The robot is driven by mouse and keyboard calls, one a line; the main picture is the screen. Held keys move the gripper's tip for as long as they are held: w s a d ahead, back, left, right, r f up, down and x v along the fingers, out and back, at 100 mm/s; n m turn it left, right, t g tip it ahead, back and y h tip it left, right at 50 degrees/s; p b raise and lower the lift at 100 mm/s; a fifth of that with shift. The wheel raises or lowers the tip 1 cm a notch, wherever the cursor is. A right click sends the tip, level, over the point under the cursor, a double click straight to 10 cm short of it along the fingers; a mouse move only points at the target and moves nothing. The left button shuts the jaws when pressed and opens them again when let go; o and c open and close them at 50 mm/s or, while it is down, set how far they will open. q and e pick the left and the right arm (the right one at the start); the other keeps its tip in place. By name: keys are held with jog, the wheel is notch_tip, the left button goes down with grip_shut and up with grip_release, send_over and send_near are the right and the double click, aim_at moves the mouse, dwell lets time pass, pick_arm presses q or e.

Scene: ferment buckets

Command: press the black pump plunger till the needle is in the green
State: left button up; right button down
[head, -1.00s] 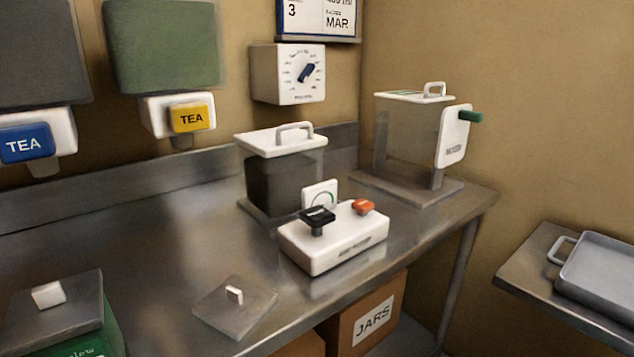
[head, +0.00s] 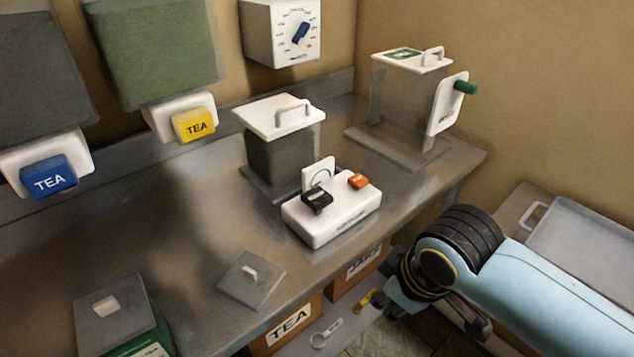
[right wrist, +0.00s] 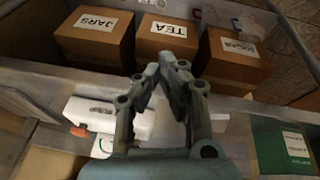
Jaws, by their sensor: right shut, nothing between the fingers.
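The white pump unit (head: 332,221) stands on the steel bench near its front edge. Its black plunger (head: 317,199) is on the left of its top, standing up. An orange button (head: 358,181) is on the right. The gauge (head: 320,172) stands upright behind the plunger; its needle is too small to read. My right gripper (head: 396,298) is low, in front of the bench edge and right of the pump unit, apart from it. In the right wrist view its fingers (right wrist: 160,72) are shut and empty, and the pump unit (right wrist: 126,119) shows at left. My left gripper is out of view.
A dark bucket with a white lid (head: 282,116) stands behind the pump unit; a clear one with a green-handled tap (head: 466,87) is at back right. A flat grey lid (head: 251,279) and a green box (head: 149,335) lie left. Cartons sit below; a grey tray (head: 590,240) is right.

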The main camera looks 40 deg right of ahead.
jog(key=w+r+n+p, duration=0.2)
jog(key=w+r+n, duration=0.2)
jog(key=r, duration=0.5)
pick_arm(q)
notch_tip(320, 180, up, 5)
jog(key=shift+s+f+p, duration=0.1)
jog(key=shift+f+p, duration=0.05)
jog(key=shift+p, duration=0.7)
pick_arm(e)
notch_tip(320, 180, up, 9)
jog(key=n+t+y, duration=0.2)
jog(key=n+t, duration=0.2)
jog(key=n, duration=1.8)
send_over(319, 192)
jog(key=shift+f, duration=0.15)
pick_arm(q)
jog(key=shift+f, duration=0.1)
pick_arm(e)
jog(key=shift+f, duration=0.1)
notch_tip(319, 192, down, 8)
jog(key=b, duration=0.7)
jog(key=shift+r, duration=0.25)
pick_arm(q)
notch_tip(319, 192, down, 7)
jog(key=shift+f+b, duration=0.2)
jog(key=shift+b, duration=0.1)
pick_arm(e)
jog(key=shift+f, duration=0.6)
jog(key=shift+f, duration=0.1)
